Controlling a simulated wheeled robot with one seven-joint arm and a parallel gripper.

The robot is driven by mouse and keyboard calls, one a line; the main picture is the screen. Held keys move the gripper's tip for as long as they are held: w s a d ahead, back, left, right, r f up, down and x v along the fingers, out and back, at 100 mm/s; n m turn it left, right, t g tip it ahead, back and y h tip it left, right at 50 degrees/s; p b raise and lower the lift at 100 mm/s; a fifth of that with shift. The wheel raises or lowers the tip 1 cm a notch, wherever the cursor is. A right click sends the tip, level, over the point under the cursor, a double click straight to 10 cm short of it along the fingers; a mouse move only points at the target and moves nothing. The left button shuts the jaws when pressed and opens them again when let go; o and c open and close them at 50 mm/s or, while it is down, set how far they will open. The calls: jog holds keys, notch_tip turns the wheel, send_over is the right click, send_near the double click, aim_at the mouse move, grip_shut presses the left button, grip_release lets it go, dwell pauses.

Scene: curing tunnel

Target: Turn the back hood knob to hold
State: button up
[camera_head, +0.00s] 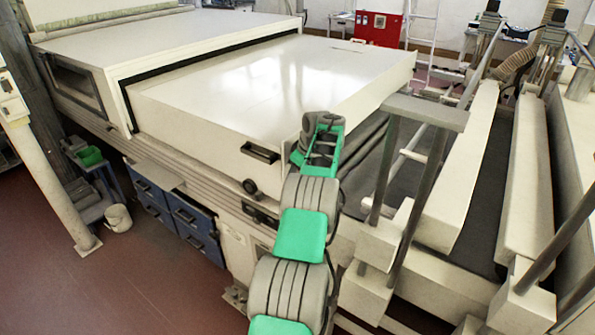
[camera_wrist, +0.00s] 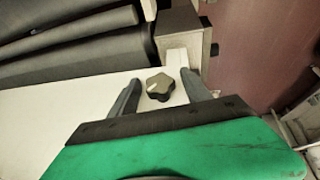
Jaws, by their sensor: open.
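A dark, lobed knob (camera_wrist: 160,88) sits on a pale panel (camera_wrist: 60,112) in the wrist view. A small light mark shows on its left part. My gripper (camera_wrist: 160,78) is open, with one finger on the left of the knob and one on the right. Gaps show between the fingers and the knob; I cannot tell how far above the panel the tips are. In the head view my gripper (camera_head: 322,135) is at the right end of the cream hood (camera_head: 240,85). The knob between my fingers is hidden there.
A black handle (camera_head: 261,151) sticks out of the hood's front side. Dark rollers (camera_wrist: 70,45) lie beside the panel in the wrist view. Grey posts (camera_head: 420,185) and long cream beams (camera_head: 475,165) stand right of my arm. Blue drawers (camera_head: 190,215) are below left.

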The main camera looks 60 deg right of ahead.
jog(key=v, duration=0.7)
jog(key=shift+s+r, duration=0.2)
jog(key=shift+r, duration=0.15)
